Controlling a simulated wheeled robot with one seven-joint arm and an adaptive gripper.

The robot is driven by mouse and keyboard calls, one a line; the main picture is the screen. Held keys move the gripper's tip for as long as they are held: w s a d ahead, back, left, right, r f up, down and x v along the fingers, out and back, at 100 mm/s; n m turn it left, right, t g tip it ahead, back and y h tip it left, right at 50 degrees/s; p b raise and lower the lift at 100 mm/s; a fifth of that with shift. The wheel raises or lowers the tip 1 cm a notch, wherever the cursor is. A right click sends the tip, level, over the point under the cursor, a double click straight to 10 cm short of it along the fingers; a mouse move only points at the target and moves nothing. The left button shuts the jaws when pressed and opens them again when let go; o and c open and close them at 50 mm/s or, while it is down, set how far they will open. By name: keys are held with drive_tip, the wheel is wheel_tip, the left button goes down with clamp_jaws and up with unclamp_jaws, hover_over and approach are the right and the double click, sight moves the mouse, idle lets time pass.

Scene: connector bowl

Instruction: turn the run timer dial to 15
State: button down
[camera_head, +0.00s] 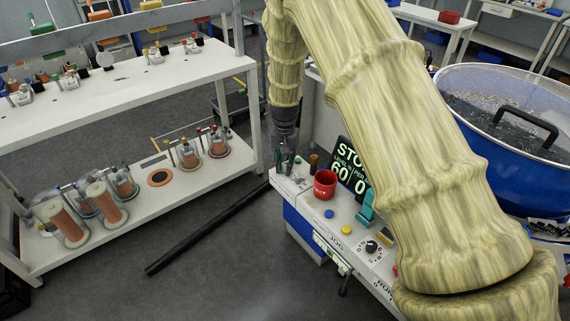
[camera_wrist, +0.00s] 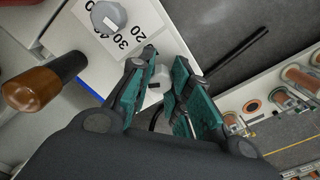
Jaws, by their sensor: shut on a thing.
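My gripper (camera_wrist: 160,88), with teal fingertips, is shut on a small light grey knob-like part (camera_wrist: 158,74) in the wrist view; the fingers hide most of it. In the same view a grey dial knob (camera_wrist: 108,17) stands beside the fingers on a white scale plate (camera_wrist: 145,22) with numbers such as 20, 30 and 40. In the head view my gripper (camera_head: 284,158) is low at the far left end of the control panel (camera_head: 310,215). A dark dial (camera_head: 371,246) with a white scale sits nearer on that panel. I cannot tell which dial is the run timer.
A wooden-handled lever (camera_wrist: 45,82) is close to my gripper in the wrist view. A red cup (camera_head: 325,184), a dark display (camera_head: 349,167) and a yellow button (camera_head: 346,230) are on the panel. A blue bowl (camera_head: 520,150) stands right.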

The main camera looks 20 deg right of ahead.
sight(285, 163)
drive_tip(key=shift+w+d+r, duration=0.1)
drive_tip(key=shift+w+r, duration=0.1)
drive_tip(key=shift+r, duration=0.1)
idle(0.6)
drive_tip(key=c, duration=1.8)
unclamp_jaws()
drive_tip(key=o, duration=0.5)
drive_tip(key=shift+s, duration=0.1)
drive_tip(key=shift+f, duration=0.1)
wheel_tip(285, 163, up, 12)
